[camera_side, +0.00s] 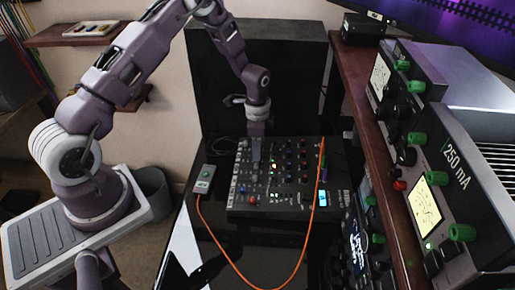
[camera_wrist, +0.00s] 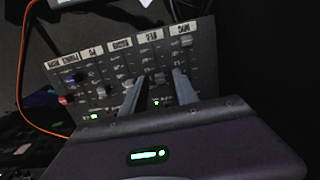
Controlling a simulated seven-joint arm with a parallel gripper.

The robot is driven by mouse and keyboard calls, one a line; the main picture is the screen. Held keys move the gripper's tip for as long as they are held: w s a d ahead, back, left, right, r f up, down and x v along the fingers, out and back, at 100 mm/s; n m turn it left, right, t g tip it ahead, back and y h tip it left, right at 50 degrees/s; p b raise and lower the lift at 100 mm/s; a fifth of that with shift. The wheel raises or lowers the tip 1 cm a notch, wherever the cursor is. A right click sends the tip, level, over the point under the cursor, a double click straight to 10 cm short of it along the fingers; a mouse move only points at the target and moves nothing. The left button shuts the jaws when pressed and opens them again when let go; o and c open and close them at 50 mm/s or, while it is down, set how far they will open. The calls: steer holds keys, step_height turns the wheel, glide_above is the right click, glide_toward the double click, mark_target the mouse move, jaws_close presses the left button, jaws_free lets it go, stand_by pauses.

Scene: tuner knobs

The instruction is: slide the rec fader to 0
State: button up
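The mixer panel (camera_side: 285,202) lies on the dark desk in the side view. In the wrist view its face (camera_wrist: 70,85) shows upside down, with a row of white labels. The rec label (camera_wrist: 151,37) is second from the right, beside the mic label. A small fader cap (camera_wrist: 160,77), apparently in the rec column, sits between my fingertips. My gripper (camera_wrist: 158,76) is open, its two grey fingers spread low over the panel on either side of that cap. I cannot tell whether they touch it. In the side view my gripper (camera_side: 256,150) is over the panel's upper left part.
A small grey box (camera_side: 204,180) with an orange cable (camera_side: 235,268) lies left of the mixer; the cable loops across its right side. Meter units with green knobs (camera_side: 430,205) stand on a wooden shelf at right. A black panel rises behind the mixer.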

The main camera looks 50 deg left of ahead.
step_height(320, 180, up, 7)
steer(key=shift+f, duration=0.1)
steer(key=s+d+r+n+t, duration=0.25)
steer(key=s+r, duration=0.35)
steer(key=r, duration=0.5)
steer(key=s+d+r+n+t, duration=0.1)
steer(key=s+d+r+n, duration=0.3)
steer(key=r, duration=0.7)
steer(key=s+d+r+n+t, duration=0.1)
steer(key=s+r, duration=0.1)
steer(key=s, duration=0.7)
steer(key=s+d+r+n+t, duration=0.1)
steer(key=s+r, duration=0.1)
steer(key=s, duration=0.6)
steer(key=shift+s, duration=0.35)
steer(key=shift+n, duration=0.25)
